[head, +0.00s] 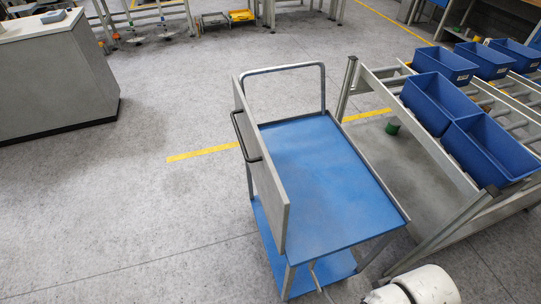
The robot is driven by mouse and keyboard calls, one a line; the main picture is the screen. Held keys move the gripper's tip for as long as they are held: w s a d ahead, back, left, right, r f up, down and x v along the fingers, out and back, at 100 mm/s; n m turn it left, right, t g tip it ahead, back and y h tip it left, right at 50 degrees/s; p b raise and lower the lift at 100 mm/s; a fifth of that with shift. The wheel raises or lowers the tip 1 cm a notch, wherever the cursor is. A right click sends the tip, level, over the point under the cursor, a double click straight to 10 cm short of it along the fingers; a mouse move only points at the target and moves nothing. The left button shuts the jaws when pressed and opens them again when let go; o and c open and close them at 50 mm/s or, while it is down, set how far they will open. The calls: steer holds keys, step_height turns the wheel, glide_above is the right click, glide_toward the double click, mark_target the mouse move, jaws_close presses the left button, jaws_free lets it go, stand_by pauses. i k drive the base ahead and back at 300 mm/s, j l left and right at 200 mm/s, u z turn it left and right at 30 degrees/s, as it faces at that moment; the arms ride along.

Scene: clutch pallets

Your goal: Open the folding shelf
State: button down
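A wheeled cart has a blue top deck (320,175) and a lower blue deck (338,268). The folding shelf (270,190) is a flat grey panel standing roughly vertical along the cart's left side. A dark bar handle (241,140) sits on its outer left face. The panel hides the left edge of the top deck. My gripper is not in view. A white rounded part of my arm shows at the bottom right, near the cart's front right corner.
A conveyor rack (415,170) with several blue bins (490,148) stands close on the cart's right. A grey cabinet (55,75) is at the upper left. A metal push bar (285,68) rises at the cart's far end. The floor left of the cart is clear.

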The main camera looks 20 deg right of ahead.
mark_target(273, 197)
steer(key=i+j, duration=0.15)
steer(key=j, duration=0.2)
steer(key=i+j, duration=0.15)
steer(key=j, duration=0.25)
steer(key=i+j, duration=0.15)
steer(key=j, duration=0.2)
